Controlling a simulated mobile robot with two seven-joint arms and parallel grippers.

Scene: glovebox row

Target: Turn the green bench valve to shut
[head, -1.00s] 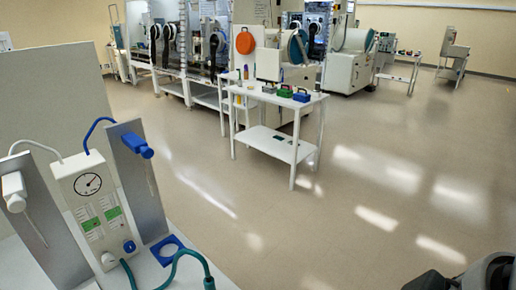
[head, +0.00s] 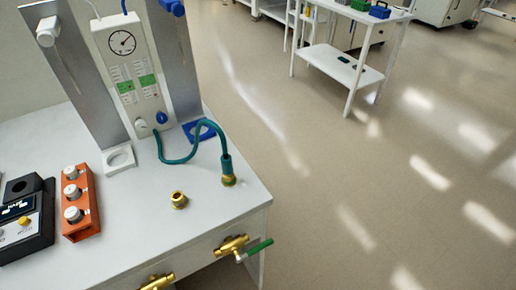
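The green bench valve shows in the head view as a brass body (head: 233,243) on the front face of the white bench, near its right corner. Neither of my grippers is in view.
The white bench top (head: 225,205) carries a gauge panel (head: 130,65), a teal hose (head: 190,157) ending at a brass fitting, another brass fitting (head: 179,200), an orange block (head: 80,203) and a black device (head: 27,220). Open floor (head: 350,200) lies to the right.

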